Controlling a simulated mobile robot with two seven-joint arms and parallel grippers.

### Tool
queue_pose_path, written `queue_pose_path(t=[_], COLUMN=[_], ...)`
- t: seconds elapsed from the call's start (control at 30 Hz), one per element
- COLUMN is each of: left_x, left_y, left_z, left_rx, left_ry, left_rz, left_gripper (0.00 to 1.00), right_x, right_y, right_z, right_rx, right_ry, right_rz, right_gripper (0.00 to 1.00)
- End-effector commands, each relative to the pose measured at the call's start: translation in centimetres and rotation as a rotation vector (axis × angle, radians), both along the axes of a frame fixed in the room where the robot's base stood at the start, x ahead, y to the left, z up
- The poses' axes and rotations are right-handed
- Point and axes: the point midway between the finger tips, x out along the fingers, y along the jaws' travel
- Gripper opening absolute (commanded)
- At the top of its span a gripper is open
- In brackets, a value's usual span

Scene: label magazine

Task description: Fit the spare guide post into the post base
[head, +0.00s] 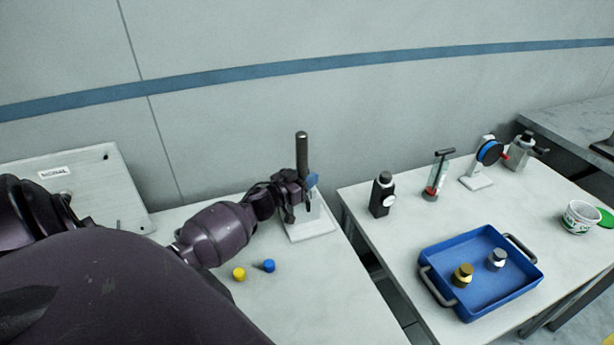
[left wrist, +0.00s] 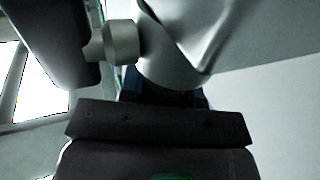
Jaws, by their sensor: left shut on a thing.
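The spare guide post (head: 302,155), a dark upright rod, stands in the grasp of my left gripper (head: 300,189) in the head view. The gripper is shut on it, and the post's upper part sticks up above the fingers. A white base plate (head: 312,230), seemingly the post base, lies on the left table just below and behind the gripper. The post's lower end is hidden by the gripper, so I cannot tell whether it touches the base. The left wrist view shows close, dark gripper parts and a grey rounded part (left wrist: 122,41), too near to make out. My right gripper is not in view.
A yellow cap (head: 239,274) and a blue cap (head: 269,266) lie on the left table (head: 310,290). Across a gap, the right table holds a blue tray (head: 510,292), a black bottle (head: 382,197) and several tools. A grey wall stands close behind.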

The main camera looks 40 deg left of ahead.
Motion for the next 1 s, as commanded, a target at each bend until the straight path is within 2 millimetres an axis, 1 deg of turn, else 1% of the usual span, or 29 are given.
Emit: queue_pose_path(t=[0.27,0.3,0.47,0.73,0.83,0.9,0.93,1.0], left_x=[0.0,0.0,0.0,0.0,0.0,0.0,-0.3,-1.5], left_y=[0.0,0.0,0.0,0.0,0.0,0.0,0.1,0.2], left_z=[-0.4,-0.5,-0.5,-0.4,0.1,0.9,0.9,0.6], left_rx=[0.001,0.001,0.001,0.001,0.000,0.002,0.001,0.000], left_ry=[-0.002,0.000,0.000,0.000,0.000,0.000,0.002,0.003], left_rz=[0.000,0.000,0.000,0.000,0.000,0.000,0.001,0.002], left_gripper=[0.00,0.32,0.56,0.56,0.56,0.56,0.56,0.56], right_x=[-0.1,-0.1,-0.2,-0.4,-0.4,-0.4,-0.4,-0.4], right_y=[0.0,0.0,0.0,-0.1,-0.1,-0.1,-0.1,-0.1], right_z=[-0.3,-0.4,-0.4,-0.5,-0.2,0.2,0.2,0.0], right_rx=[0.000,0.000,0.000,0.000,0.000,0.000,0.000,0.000], right_ry=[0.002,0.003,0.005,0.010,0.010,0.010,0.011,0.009], right_rz=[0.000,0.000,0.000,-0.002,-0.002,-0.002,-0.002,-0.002], right_gripper=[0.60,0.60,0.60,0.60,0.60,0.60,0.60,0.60])
